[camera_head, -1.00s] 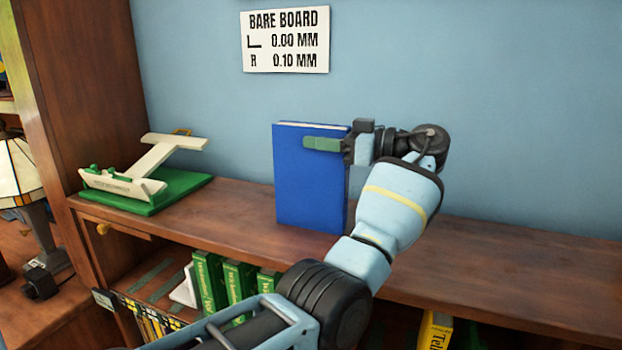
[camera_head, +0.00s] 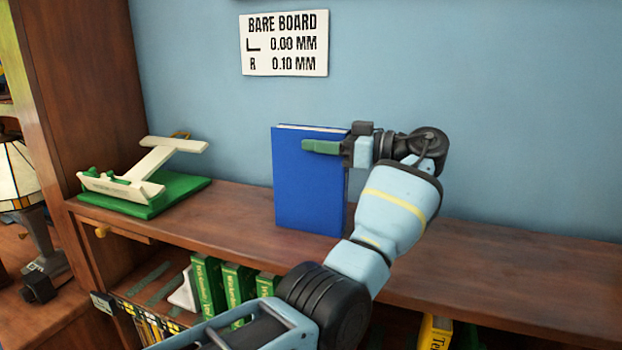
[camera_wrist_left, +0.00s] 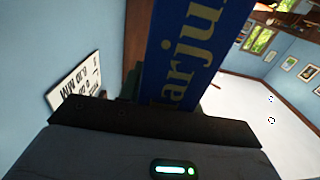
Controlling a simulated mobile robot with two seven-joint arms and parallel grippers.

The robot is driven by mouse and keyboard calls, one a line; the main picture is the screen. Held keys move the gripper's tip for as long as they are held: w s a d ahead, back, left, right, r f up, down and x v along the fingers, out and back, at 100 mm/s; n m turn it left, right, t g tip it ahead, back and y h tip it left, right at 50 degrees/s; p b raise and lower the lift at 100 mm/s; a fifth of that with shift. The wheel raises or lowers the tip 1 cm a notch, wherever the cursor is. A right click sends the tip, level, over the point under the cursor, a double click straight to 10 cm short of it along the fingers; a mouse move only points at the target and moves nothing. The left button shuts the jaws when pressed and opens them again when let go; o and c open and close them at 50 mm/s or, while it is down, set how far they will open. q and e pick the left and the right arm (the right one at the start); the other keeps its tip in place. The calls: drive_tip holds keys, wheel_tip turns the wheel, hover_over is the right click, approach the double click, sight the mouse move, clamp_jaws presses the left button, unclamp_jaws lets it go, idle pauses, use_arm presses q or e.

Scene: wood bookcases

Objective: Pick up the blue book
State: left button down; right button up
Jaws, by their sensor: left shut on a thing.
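The blue book (camera_head: 308,190) stands upright on the top board of the bookcase, its broad blue cover facing me. My left gripper (camera_head: 324,146) comes in from the right side of the book near its top, with one green finger across the front cover. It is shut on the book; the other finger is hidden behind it. In the left wrist view, the blue book (camera_wrist_left: 190,60) shows its spine with large yellow lettering, directly ahead of the gripper. I cannot tell whether the book's bottom edge touches the board. My right gripper is out of view.
A white and green stand (camera_head: 140,185) sits on the board (camera_head: 480,265) to the left. Green books (camera_head: 238,288) and a yellow book (camera_head: 436,331) are on the shelf below. A lamp (camera_head: 20,190) stands far left. The board right of the arm is clear.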

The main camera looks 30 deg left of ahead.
use_arm(q)
drive_tip(key=shift+r, duration=0.25)
drive_tip(key=shift+r, duration=0.6)
wheel_tip(320, 180, up, 7)
drive_tip(key=shift+f+b, duration=0.1)
drive_tip(key=shift+b, duration=0.9)
drive_tip(key=shift+r, duration=0.95)
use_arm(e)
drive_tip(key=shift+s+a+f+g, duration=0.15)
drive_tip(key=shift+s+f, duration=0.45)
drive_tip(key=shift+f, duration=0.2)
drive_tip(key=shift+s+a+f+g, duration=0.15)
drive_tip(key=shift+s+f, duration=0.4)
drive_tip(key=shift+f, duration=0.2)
use_arm(q)
drive_tip(key=shift+s+f, duration=0.1)
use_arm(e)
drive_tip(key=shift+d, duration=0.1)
